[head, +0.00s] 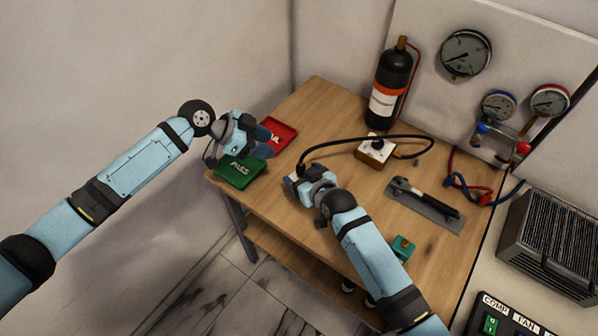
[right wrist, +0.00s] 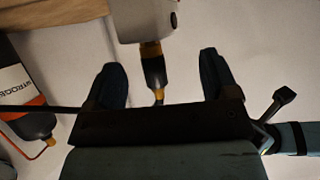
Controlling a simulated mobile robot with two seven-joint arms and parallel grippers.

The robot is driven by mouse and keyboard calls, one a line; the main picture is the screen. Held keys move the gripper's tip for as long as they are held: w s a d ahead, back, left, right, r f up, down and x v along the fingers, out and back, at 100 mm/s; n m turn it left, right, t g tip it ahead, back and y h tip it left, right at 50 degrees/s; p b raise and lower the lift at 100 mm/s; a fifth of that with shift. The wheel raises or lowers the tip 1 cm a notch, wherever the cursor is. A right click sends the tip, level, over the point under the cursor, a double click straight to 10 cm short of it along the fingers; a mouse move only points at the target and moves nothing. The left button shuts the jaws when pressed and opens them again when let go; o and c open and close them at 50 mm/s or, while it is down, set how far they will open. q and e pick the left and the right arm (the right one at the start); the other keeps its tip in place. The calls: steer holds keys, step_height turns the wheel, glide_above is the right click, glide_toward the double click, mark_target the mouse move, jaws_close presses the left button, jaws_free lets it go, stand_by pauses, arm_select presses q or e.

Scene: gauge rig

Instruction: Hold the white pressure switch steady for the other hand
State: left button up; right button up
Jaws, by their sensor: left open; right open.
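The white pressure switch (head: 296,173) shows as a small pale body at the fingertips of my right gripper (head: 297,182), largely covered by it in the head view. In the right wrist view its pale body (right wrist: 145,18), brass nut and black fitting appear beyond and between the two dark fingers (right wrist: 163,82). The fingers stand apart, with visible space on both sides of the fitting; I see no grip on it. My left gripper (head: 267,143) is open and empty above the green and red trays, left of the switch and apart from it.
A green PASS tray (head: 238,174) and a red tray (head: 283,134) lie at the table's left end. A black hose (head: 340,138) arches from the switch area past a white-topped wooden block (head: 374,154). A black cylinder (head: 393,78) stands behind. A dark tool (head: 428,197) lies right.

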steer(key=shift+x, duration=1.35)
steer(key=shift+c, duration=0.2)
steer(key=c, duration=1)
steer(key=shift+o, duration=0.7)
steer(key=shift+c, duration=1.3)
steer(key=shift+s+f, duration=0.1)
